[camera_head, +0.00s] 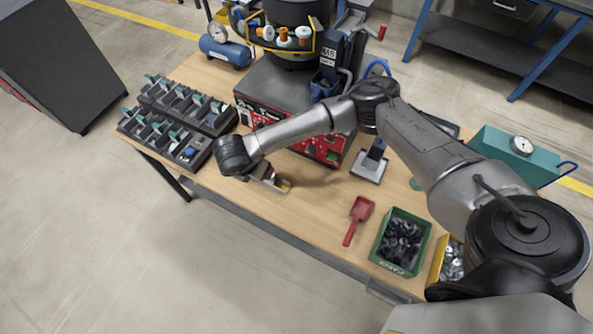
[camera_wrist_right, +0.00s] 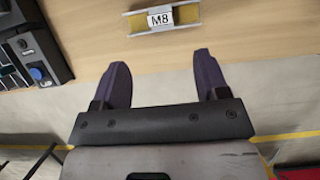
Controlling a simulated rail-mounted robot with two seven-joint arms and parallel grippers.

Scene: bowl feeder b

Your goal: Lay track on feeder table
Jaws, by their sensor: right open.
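The track is probably the short channel piece with yellow sides and a white "M8" label (camera_wrist_right: 161,18) in the right wrist view. It lies on the wooden table near its front edge. In the head view a small piece with yellow (camera_head: 282,184) shows there, partly hidden by my right wrist. My right gripper (camera_wrist_right: 160,62) is open and empty. Its two dark fingers point towards the labelled piece, with a gap between them and it. My left gripper is not in view.
The feeder machine (camera_head: 270,80) stands at the back of the table (camera_head: 310,215). Black bins (camera_head: 165,140) fill the left end. A red scoop (camera_head: 358,215), a green bin of dark parts (camera_head: 427,236) and a yellow bin (camera_head: 437,262) are at the right. A small stand (camera_head: 368,167) is behind the scoop.

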